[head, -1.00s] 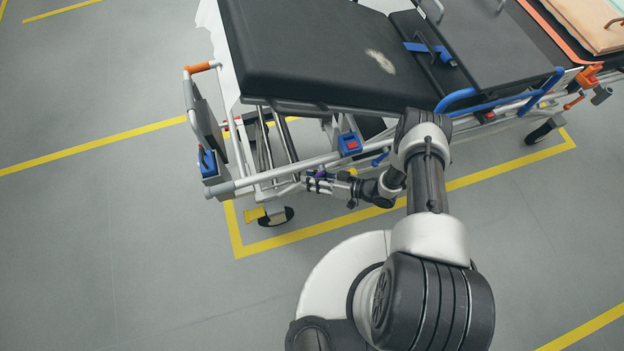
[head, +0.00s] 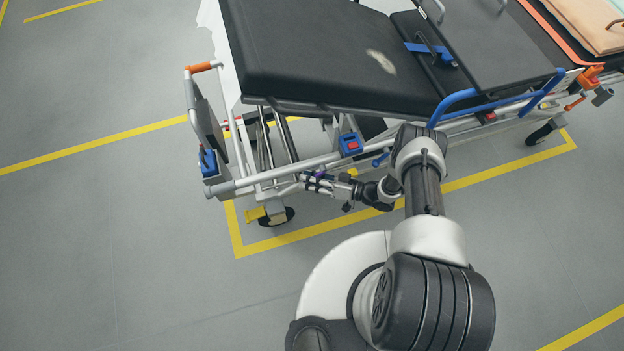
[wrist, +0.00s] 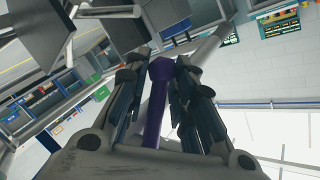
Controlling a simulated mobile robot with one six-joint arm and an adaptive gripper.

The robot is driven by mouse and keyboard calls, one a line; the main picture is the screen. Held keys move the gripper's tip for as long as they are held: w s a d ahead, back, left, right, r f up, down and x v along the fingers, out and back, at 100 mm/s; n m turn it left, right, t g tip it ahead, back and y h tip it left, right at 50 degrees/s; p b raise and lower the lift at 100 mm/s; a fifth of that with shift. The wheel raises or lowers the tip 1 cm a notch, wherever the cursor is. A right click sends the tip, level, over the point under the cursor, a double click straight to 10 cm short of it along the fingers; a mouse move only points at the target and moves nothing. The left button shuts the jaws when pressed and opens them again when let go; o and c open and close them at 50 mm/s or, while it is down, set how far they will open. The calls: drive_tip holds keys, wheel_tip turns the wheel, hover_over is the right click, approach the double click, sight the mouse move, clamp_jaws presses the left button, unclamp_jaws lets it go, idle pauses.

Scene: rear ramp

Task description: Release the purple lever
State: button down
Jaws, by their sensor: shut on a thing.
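The purple lever (wrist: 156,95) stands between the two fingers of my gripper (wrist: 161,85) in the wrist view. The dark finger pads close on it from both sides, and its rounded top shows between them. In the head view my gripper (head: 318,182) is at the stretcher's lower side rail, near its left end. Only a small purple patch of the lever (head: 319,175) shows there, the rest hidden by the fingers.
The stretcher with a black mattress (head: 330,55) stands above and behind my gripper. A blue and red block (head: 350,143) sits on its rail. A yellow pedal (head: 254,214) and a wheel are at the lower left. Open grey floor (head: 120,260) lies in front.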

drive_tip(key=shift+a+r, duration=0.1)
drive_tip(key=shift+r, duration=0.05)
drive_tip(key=c, duration=1.5)
unclamp_jaws()
drive_tip(key=shift+c, duration=0.2)
drive_tip(key=v, duration=1.2)
drive_tip(key=shift+f, duration=0.25)
drive_tip(key=shift+o, duration=0.3)
